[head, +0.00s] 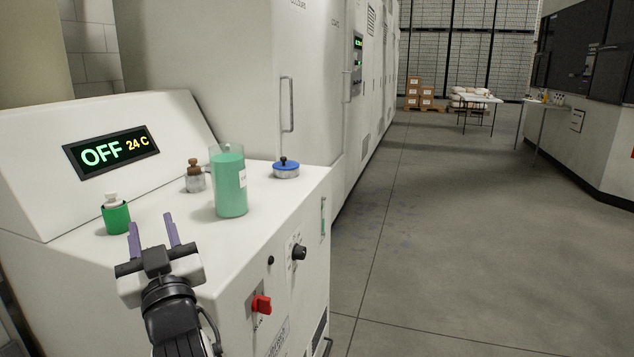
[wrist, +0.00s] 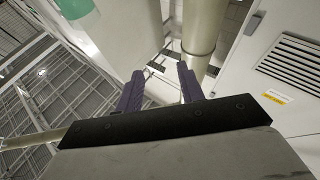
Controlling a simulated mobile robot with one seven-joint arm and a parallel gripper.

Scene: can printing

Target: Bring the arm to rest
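My gripper (head: 154,235) is in front of the white machine's top, at the lower left of the head view. Its two purple fingers are apart with nothing between them. In the wrist view my gripper (wrist: 159,85) also shows open and empty, pointing up toward pipes and the ceiling. A green container (head: 228,182) with a clear rim stands on the machine top beyond the fingers. A small green bottle (head: 116,215) with a white cap stands left of the fingers.
The white machine (head: 300,225) has a display (head: 108,150) reading OFF 24 C and a red switch (head: 261,304) on its front. A brown-capped bottle (head: 195,178) and a blue-lidded dish (head: 286,169) stand on it. The floor at right is clear; tables (head: 474,98) are far off.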

